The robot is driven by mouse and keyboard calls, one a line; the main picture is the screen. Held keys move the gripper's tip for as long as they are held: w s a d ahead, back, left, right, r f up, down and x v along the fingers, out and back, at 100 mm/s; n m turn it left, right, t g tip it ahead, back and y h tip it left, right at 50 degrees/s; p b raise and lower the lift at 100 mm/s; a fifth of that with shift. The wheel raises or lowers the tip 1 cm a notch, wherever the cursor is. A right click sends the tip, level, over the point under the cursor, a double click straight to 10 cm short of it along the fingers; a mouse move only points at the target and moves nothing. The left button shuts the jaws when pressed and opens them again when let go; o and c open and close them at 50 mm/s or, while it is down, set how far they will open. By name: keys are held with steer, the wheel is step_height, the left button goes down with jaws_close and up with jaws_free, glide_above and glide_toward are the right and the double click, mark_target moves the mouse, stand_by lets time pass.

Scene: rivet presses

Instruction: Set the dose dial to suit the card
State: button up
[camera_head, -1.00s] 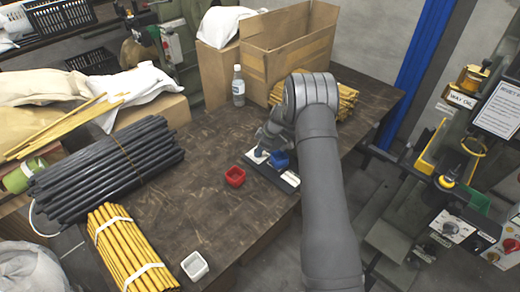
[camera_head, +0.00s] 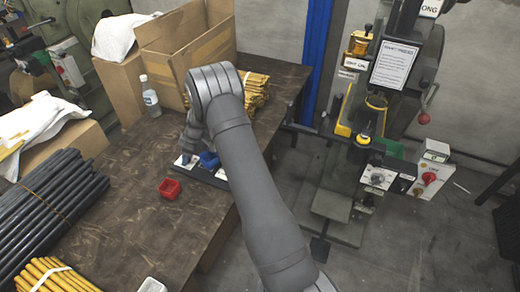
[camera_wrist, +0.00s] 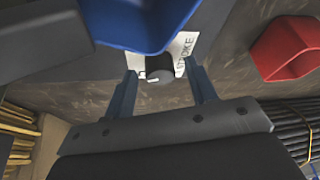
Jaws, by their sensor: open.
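My gripper (camera_wrist: 160,72) is open and points at a small black knob (camera_wrist: 160,68) with a white mark, on a white plate (camera_wrist: 184,48). The plate's lettering, partly hidden, seems to read "STROKE". The knob lies between the fingertips in the wrist view; I cannot tell whether they reach around it. In the head view my gripper (camera_head: 190,148) is over the dark base (camera_head: 216,179) on the table. A white printed card (camera_head: 394,64) is on the press at right; its small text is unreadable. A dark knob (camera_head: 378,178) sits on the press's pale panel. I see no readable "dose" label.
Bundled rods, a bottle (camera_head: 150,96) and a cardboard box (camera_head: 190,40) surround the clear tabletop.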

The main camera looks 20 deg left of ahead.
steer(key=m+t, duration=0.1)
steer(key=m, duration=0.4)
steer(key=shift+s+t, duration=0.2)
steer(key=shift+t, duration=0.2)
steer(key=shift+s+m+t, duration=0.1)
steer(key=shift+m+t, duration=0.4)
steer(key=shift+m, duration=0.7)
steer(key=shift+s+m+t, duration=0.1)
steer(key=shift+m+t, duration=0.4)
steer(key=shift+m, duration=0.7)
steer(key=a+v, duration=0.1)
steer(key=v, duration=1.7)
steer(key=w+d+f+m+h, duration=0.1)
steer(key=w+d+f+m, duration=0.1)
steer(key=d, duration=0.6)
steer(key=w+d+f+m+g+h, duration=0.1)
steer(key=w+d+f+m, duration=0.2)
steer(key=w+d+m, duration=0.2)
steer(key=w+d+f+m+h, duration=0.1)
steer(key=w+d+f+m, duration=0.2)
steer(key=d, duration=0.8)
steer(key=w, duration=0.2)
steer(key=shift+w+d+f+m+g, duration=0.2)
steer(key=shift+w+m+g, duration=0.1)
steer(key=shift+m+g, duration=0.1)
